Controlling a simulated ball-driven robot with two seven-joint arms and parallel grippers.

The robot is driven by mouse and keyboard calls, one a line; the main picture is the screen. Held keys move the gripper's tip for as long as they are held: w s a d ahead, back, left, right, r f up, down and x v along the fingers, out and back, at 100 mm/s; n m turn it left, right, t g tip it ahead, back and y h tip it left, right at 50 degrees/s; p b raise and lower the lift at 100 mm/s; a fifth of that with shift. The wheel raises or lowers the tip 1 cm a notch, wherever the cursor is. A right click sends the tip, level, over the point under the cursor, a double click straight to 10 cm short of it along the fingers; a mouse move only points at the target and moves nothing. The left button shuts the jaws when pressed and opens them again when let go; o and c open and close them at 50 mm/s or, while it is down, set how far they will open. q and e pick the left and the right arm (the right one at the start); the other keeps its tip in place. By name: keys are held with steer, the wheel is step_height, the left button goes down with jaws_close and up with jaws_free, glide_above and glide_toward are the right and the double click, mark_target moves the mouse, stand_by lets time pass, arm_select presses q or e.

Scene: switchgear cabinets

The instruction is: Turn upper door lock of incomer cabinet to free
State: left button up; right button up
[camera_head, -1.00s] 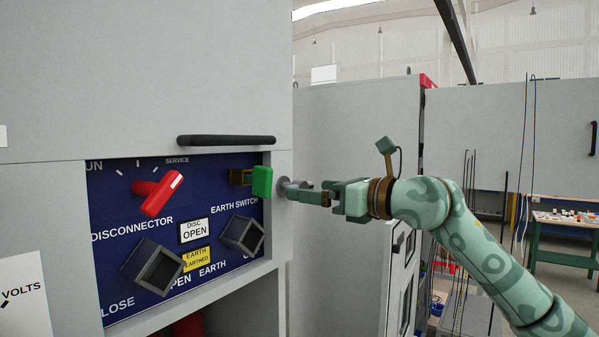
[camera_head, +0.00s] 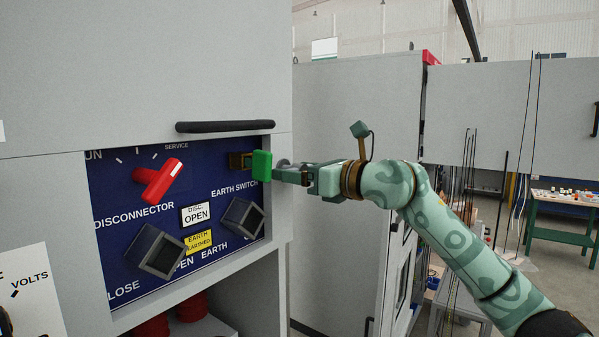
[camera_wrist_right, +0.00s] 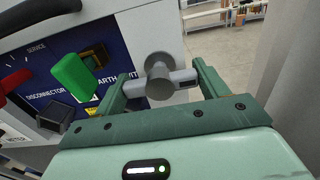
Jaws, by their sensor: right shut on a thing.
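My left gripper is not in view.
A green lever (camera_head: 262,166) projects from the blue panel (camera_head: 112,178) close to my right fingertips. A black bar handle (camera_head: 225,127) sits above. Another grey cabinet (camera_head: 345,110) stands behind.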

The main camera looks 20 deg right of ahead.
steer(key=shift+f+n+b, duration=0.1)
steer(key=shift+n+b, duration=0.6)
steer(key=shift+n, duration=0.4)
steer(key=n+b, duration=0.1)
steer(key=n, duration=0.1)
steer(key=shift+n, duration=0.3)
steer(key=n+b, duration=0.1)
steer(key=n, duration=0.4)
steer(key=shift+b, duration=0.4)
steer(key=n, duration=0.4)
steer(key=shift+n, duration=2.1)
steer(key=o, duration=1)
